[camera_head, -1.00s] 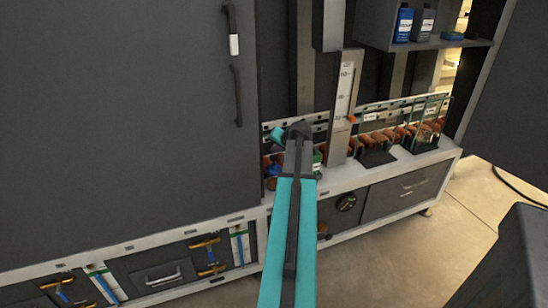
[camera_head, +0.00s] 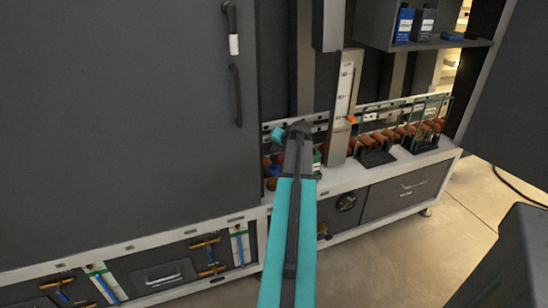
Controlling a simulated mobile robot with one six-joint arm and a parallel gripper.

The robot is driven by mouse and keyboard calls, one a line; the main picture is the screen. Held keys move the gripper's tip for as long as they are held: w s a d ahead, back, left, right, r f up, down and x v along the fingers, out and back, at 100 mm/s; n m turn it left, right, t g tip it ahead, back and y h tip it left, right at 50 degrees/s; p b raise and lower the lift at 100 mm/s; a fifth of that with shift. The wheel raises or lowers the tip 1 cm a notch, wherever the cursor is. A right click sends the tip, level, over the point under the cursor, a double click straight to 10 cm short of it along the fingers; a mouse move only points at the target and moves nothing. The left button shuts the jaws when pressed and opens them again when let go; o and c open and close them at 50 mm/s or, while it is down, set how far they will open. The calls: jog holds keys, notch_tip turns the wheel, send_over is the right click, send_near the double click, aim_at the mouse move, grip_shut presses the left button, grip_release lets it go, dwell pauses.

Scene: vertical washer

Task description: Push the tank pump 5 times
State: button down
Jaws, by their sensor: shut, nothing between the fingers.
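My teal and dark arm (camera_head: 290,220) reaches up the middle of the camera view to the workbench. Its dark wrist (camera_head: 298,130), with a short teal part (camera_head: 277,136) to its left, is over the back of the bench. My gripper's fingers do not show; the arm hides that spot. I cannot pick out the tank pump with certainty. Small blue and red parts (camera_head: 272,169) show just left of the arm, partly hidden by it. A green part (camera_head: 317,160) shows just right of it. I cannot tell whether my gripper touches any of them.
A tall dark cabinet (camera_head: 120,120) fills the left. A grey marked column (camera_head: 343,105) stands right of my wrist. Racks of orange-handled items (camera_head: 385,140) line the bench. Drawers (camera_head: 405,190) are below, with open floor (camera_head: 400,255) in front.

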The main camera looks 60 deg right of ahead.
aim_at(274, 156)
jog(key=shift+f, duration=0.1)
dwell(0.3)
jog(key=shift+f, duration=0.3)
jog(key=shift+f+b, duration=0.9)
jog(key=shift+f, duration=0.35)
dwell(2.5)
jog(key=shift+r+p, duration=0.95)
jog(key=shift+r, duration=0.7)
jog(key=shift+r+p, duration=1.45)
jog(key=shift+r, duration=1.05)
